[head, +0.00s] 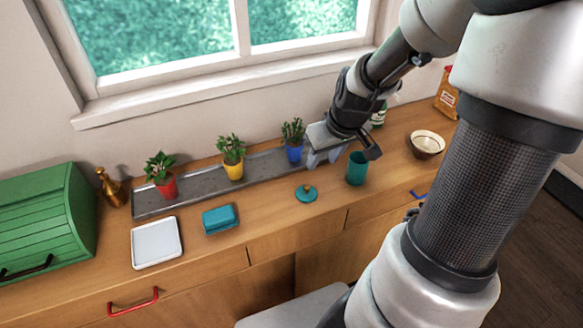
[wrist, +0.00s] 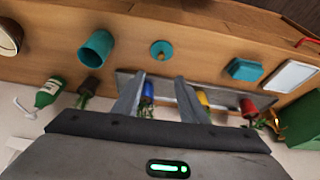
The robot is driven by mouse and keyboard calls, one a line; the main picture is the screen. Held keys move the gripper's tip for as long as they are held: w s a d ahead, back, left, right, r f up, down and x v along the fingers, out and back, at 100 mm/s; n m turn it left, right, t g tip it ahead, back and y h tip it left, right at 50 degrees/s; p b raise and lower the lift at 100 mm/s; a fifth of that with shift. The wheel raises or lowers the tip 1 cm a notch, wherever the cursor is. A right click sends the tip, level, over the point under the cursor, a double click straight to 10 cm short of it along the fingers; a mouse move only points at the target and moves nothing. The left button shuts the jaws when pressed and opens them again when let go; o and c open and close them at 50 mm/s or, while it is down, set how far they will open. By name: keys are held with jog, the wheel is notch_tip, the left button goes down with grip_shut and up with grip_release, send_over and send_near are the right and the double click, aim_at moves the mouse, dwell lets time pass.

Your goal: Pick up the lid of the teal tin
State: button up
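The round teal lid (head: 306,193) with a small tan knob lies flat on the wooden counter, near its front. It also shows in the wrist view (wrist: 162,50), past my fingertips and apart from them. The teal tin (head: 357,168) stands upright and uncovered to the right of the lid; it also shows in the wrist view (wrist: 97,48). My gripper (head: 323,160) is above the counter, behind the lid, near the blue pot. In the wrist view its two fingers (wrist: 158,92) are spread with nothing held between them.
A grey trough (head: 199,183) with potted plants runs along the back. A teal box (head: 220,218) and a white tray (head: 157,243) lie left of the lid. A bowl (head: 427,145) and a green bottle (head: 378,114) stand right. Counter around the lid is clear.

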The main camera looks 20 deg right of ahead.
jog(key=b, duration=0.6)
send_over(307, 187)
jog(key=s, duration=0.3)
jog(key=f, duration=1.1)
jog(key=shift+w+d+f, duration=0.2)
jog(key=shift+f, duration=0.1)
jog(key=b+x, duration=0.2)
jog(key=x, duration=0.3)
jog(key=shift+a, duration=0.2)
jog(key=shift+c, duration=0.2)
grip_shut()
